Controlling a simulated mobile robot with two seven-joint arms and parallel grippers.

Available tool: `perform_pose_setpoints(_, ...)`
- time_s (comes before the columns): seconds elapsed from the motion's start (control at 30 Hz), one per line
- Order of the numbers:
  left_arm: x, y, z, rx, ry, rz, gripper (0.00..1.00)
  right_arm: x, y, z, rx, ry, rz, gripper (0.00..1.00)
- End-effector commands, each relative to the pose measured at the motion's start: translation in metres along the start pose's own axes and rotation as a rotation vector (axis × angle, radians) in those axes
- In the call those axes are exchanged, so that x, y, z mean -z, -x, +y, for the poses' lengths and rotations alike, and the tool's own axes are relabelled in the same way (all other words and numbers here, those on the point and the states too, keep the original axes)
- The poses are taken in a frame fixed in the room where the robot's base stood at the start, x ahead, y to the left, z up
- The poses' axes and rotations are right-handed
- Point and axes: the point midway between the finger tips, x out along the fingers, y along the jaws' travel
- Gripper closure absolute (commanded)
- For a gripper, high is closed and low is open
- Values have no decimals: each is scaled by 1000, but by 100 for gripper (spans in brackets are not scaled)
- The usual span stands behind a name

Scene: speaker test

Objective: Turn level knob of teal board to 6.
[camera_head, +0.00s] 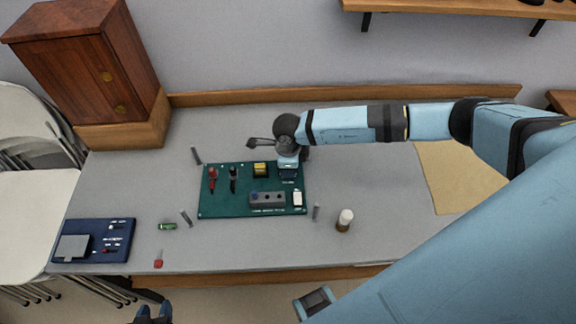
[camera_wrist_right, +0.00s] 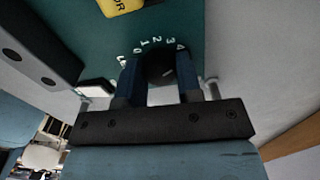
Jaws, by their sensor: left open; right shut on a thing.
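The teal board (camera_head: 230,207) lies flat on the grey table. My right gripper (camera_head: 289,168) is over its far right corner and hides the level knob in the head view. In the right wrist view, the dark round knob (camera_wrist_right: 159,66) sits between the two fingers of my right gripper (camera_wrist_right: 158,79), which is shut on it. White digits from 0 to 4 show around the knob; higher digits are hidden. A short pale mark is on the knob, but I cannot tell which digit it points to. My left gripper (camera_head: 154,313) is open and empty at the bottom edge, away from the board.
The board also bears a yellow block (camera_head: 260,169), a grey block with dark buttons (camera_head: 267,199), a white part (camera_head: 298,199) and red and black levers. Grey posts stand around it. A white-topped bottle (camera_head: 344,221), a green cylinder (camera_head: 167,226) and a blue board (camera_head: 122,241) are nearby.

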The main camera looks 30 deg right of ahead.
Motion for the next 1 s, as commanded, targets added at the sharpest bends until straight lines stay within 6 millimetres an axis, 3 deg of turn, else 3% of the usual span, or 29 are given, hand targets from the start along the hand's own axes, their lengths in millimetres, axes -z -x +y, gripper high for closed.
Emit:
perform_pose_setpoints(0.6,6,3,0,1,-4,9,57,0,1,0,1,-578,-1,91)
perform_pose_setpoints(1.0,8,6,0,2,-10,10,57,0,1,-1,2,-842,1,91)
